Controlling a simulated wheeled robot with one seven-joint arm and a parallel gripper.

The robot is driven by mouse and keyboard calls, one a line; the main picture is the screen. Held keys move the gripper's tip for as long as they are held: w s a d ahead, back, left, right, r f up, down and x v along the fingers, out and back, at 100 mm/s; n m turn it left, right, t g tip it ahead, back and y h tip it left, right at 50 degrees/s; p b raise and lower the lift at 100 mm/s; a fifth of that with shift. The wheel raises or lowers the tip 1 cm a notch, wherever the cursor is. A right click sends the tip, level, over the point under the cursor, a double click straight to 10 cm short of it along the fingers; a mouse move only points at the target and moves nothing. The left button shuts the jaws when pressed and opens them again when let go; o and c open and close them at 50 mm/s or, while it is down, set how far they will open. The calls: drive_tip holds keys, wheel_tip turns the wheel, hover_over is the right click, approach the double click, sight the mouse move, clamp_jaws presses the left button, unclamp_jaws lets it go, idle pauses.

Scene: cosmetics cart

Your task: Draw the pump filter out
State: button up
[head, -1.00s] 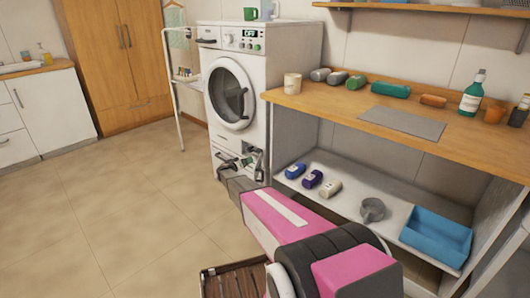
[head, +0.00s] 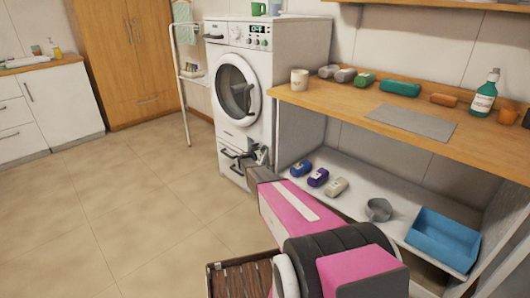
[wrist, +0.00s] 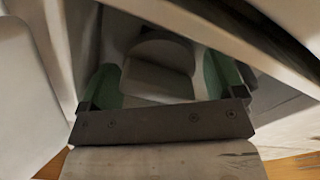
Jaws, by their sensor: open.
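The white washing machine (head: 240,95) stands at the back middle in the head view, with an opening low on its front. My gripper (head: 250,155) is at this opening and partly hides it. In the wrist view my gripper (wrist: 160,80) is open, with a green finger on each side. A pale rounded piece, which looks like the pump filter (wrist: 160,62), lies between the fingers inside the recess. I cannot tell whether the fingers touch it. The filter cannot be made out in the head view.
A wooden counter (head: 470,145) is right of the machine. A slatted brown crate (head: 238,279) is at the bottom. The tiled floor at left is clear.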

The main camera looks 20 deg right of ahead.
drive_tip(key=shift+w+d, duration=0.15)
drive_tip(key=shift+d, duration=0.2)
drive_tip(key=c, duration=1.1)
drive_tip(key=v, duration=1.3)
drive_tip(key=shift+a, duration=0.2)
drive_tip(key=shift+c, duration=0.2)
drive_tip(key=o, duration=1.1)
drive_tip(key=shift+o, duration=0.2)
